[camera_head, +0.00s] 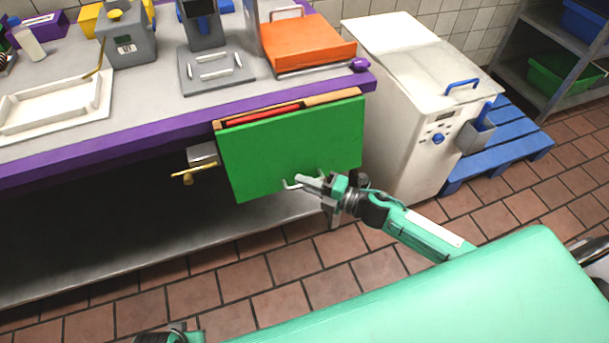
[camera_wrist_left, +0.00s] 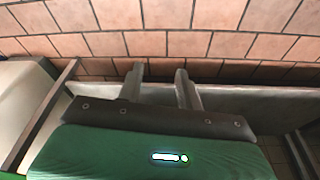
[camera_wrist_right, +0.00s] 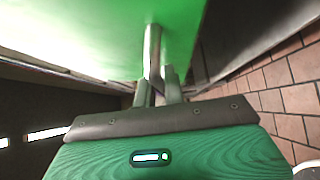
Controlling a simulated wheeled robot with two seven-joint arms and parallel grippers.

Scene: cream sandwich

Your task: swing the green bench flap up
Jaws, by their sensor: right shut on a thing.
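The green bench flap (camera_head: 290,145) hangs down from the purple-edged front of the bench, its outer face toward me. A metal bar handle (camera_head: 292,186) sits near its lower edge. My right gripper (camera_head: 308,182) is at that handle, shut on it. In the right wrist view the handle (camera_wrist_right: 152,50) runs down between the fingers, which hide its far end, and the green face fills the upper part. My left gripper (camera_wrist_left: 160,75) is open and empty above the tiled floor in the left wrist view.
A yellow-handled metal fitting (camera_head: 190,174) sticks out under the bench left of the flap. A white machine (camera_head: 400,120) stands right of the bench beside a blue pallet (camera_head: 510,150). An orange-topped device (camera_head: 305,45) stands on the bench above the flap. Tiled floor in front is clear.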

